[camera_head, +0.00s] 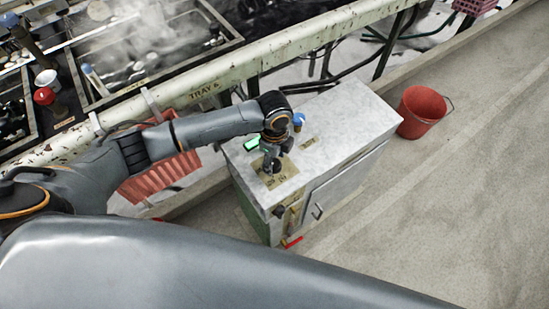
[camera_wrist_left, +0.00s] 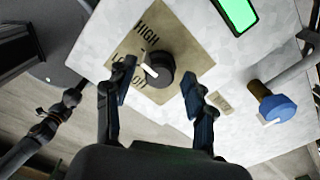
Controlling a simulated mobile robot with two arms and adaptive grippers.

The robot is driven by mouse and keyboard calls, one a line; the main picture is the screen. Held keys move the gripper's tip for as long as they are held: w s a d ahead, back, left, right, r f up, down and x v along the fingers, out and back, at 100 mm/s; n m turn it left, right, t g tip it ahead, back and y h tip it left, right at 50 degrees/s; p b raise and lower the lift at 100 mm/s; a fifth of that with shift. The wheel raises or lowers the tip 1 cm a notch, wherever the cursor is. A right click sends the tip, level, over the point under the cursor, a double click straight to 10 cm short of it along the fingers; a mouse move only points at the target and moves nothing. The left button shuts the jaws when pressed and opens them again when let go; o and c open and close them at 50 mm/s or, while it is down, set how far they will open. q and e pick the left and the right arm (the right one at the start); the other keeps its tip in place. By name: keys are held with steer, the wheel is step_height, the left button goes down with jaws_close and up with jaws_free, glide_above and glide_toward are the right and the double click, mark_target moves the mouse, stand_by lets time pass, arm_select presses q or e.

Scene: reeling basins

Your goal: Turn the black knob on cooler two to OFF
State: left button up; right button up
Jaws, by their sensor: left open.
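The black knob (camera_wrist_left: 158,68) shows in the left wrist view on a tan label plate (camera_wrist_left: 178,32), with a white pointer mark towards its left side. The plate reads HIGH at the top; lower lettering is partly hidden by a finger, so I cannot tell the exact setting. My left gripper (camera_head: 272,166) is open over the top of the grey cooler cabinet (camera_head: 345,118). Its two fingers are on either side of the knob in the wrist view; I cannot tell whether they touch it. In the head view the gripper hides the knob.
A blue valve knob (camera_wrist_left: 277,108) and a lit green display (camera_wrist_left: 235,12) sit near the black knob. A red lever (camera_head: 292,242) is low on the cabinet front. A red bucket (camera_head: 422,110) stands right of the cabinet. A rail (camera_head: 240,68) runs behind.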

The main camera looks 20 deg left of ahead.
arm_select(q)
jaws_close()
steer(key=shift+r+n+p, duration=0.2)
steer(key=shift+n+p, duration=0.2)
steer(key=shift+p, duration=0.4)
steer(key=n+p, duration=0.7)
steer(key=p, duration=0.2)
steer(key=shift+s+r, duration=0.1)
steer(key=n+p, duration=0.4)
steer(key=n, duration=0.1)
steer(key=shift+d+n, duration=0.1)
steer(key=shift+n, duration=0.3)
steer(key=n+p, duration=0.1)
steer(key=n, duration=0.2)
steer(key=shift+p, duration=0.4)
steer(key=shift+f+n+p, duration=0.25)
steer(key=shift+n+p, duration=0.05)
steer(key=shift+n, duration=0.4)
